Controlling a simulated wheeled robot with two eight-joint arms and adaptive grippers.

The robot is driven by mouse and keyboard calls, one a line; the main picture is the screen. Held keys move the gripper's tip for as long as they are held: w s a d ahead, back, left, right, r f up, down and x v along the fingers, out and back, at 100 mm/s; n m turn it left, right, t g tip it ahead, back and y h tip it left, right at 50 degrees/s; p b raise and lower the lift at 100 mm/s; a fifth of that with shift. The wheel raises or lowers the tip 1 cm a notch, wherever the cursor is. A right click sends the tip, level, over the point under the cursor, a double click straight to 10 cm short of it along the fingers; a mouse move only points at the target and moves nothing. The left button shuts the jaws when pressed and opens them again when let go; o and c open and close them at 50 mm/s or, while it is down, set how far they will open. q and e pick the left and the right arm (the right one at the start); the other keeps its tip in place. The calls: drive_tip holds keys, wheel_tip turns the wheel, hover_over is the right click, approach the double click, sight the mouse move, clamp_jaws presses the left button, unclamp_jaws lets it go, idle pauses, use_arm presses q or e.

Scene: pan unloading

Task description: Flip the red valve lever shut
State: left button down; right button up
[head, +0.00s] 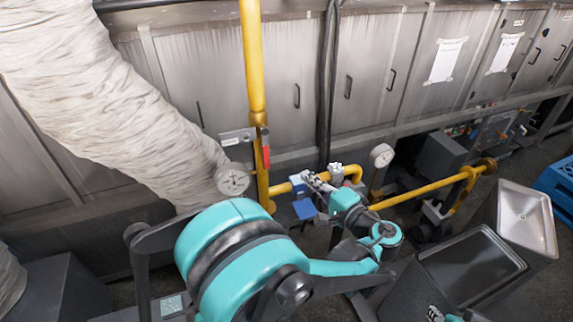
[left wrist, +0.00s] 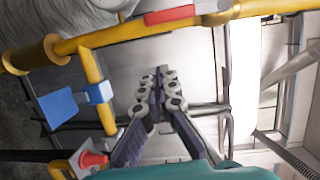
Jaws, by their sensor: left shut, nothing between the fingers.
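The red valve lever (head: 266,156) is on the yellow vertical pipe (head: 255,60), low down in front of the grey cabinets, and lies roughly along the pipe. In the left wrist view, the red lever (left wrist: 170,14) shows at the top edge, beside the yellow pipe (left wrist: 120,35). My left gripper (head: 312,180) is shut and empty, to the right of and a little below the lever, apart from it. In the left wrist view, its fingertips (left wrist: 162,75) are together below the lever. A small part of my right gripper (head: 436,313) seems to show at the bottom edge; its fingers are unclear.
A blue lever (head: 303,209) and round gauges (head: 232,180) (head: 382,155) sit near the pipework. A yellow horizontal pipe (head: 430,188) runs right. A large pale duct (head: 110,90) fills the left. Metal trays (head: 472,265) stand at lower right.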

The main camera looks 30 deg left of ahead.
sight(266, 149)
use_arm(q)
drive_tip(key=shift+s+d+r+y, duration=0.15)
drive_tip(key=shift+d+r, duration=0.15)
drive_tip(key=shift+d, duration=0.2)
drive_tip(key=shift+w+d+r+y, duration=0.15)
drive_tip(key=shift+d+r, duration=0.1)
drive_tip(key=shift+d, duration=0.2)
use_arm(e)
drive_tip(key=shift+s+d+r, duration=0.25)
drive_tip(key=shift+s, duration=0.2)
use_arm(q)
drive_tip(key=shift+a, duration=0.15)
drive_tip(key=w+a, duration=0.1)
drive_tip(key=a, duration=1)
drive_tip(key=shift+w+a, duration=0.2)
drive_tip(key=shift+w, duration=0.05)
use_arm(e)
drive_tip(key=shift+f, duration=0.2)
use_arm(q)
drive_tip(key=shift+s, duration=0.15)
drive_tip(key=shift+s+a+f+m+b, duration=0.1)
drive_tip(key=shift+a+f+m+b, duration=0.05)
drive_tip(key=shift+m+b, duration=0.25)
use_arm(e)
drive_tip(key=shift+f, duration=0.3)
